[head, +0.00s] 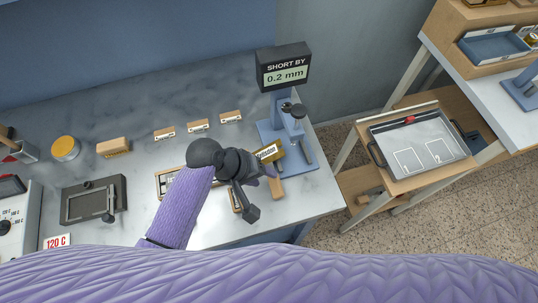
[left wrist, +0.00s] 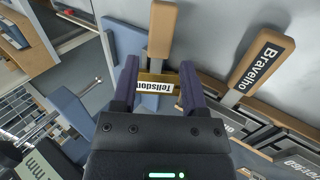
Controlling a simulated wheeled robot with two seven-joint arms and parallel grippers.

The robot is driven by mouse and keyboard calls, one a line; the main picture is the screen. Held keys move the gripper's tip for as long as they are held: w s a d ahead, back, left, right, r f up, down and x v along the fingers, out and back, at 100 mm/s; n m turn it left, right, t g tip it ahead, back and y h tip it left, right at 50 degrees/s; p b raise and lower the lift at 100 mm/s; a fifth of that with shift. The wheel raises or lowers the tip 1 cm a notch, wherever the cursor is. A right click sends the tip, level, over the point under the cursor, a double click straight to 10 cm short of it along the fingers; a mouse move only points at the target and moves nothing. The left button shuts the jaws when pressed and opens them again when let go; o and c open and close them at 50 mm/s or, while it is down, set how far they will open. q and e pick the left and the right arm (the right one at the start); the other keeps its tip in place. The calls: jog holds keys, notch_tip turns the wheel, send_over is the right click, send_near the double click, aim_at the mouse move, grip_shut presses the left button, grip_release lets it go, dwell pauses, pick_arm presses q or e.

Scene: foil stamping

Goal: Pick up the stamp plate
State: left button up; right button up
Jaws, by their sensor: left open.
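A brass-coloured plate with a white label reading "Tellsdon" (head: 268,153) is at the right part of the bench, beside the blue press. In the left wrist view the same label (left wrist: 155,87) lies between my left gripper's fingers, with a wooden handle (left wrist: 160,35) beyond it. My left gripper (head: 263,175) is open around the plate; I see gaps at its sides, and contact cannot be told. In the left wrist view its two dark fingers (left wrist: 157,75) point toward the plate. My right gripper is not in view.
The blue press (head: 273,132) has a display (head: 284,68) reading "SHORT BY 0.2 mm". Several small labelled wooden blocks (head: 198,126) stand along the bench's middle. A dark framed fixture (head: 90,203) and a 120 C heater unit (head: 20,215) are left. A tray (head: 418,120) sits on a separate cart.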

aim_at(273, 182)
pick_arm(q)
jog(key=b+x, duration=0.1)
jog(key=x, duration=0.3)
jog(key=shift+s+d+f, duration=0.15)
jog(key=shift+f, duration=0.1)
grip_shut()
jog(key=shift+r, duration=0.1)
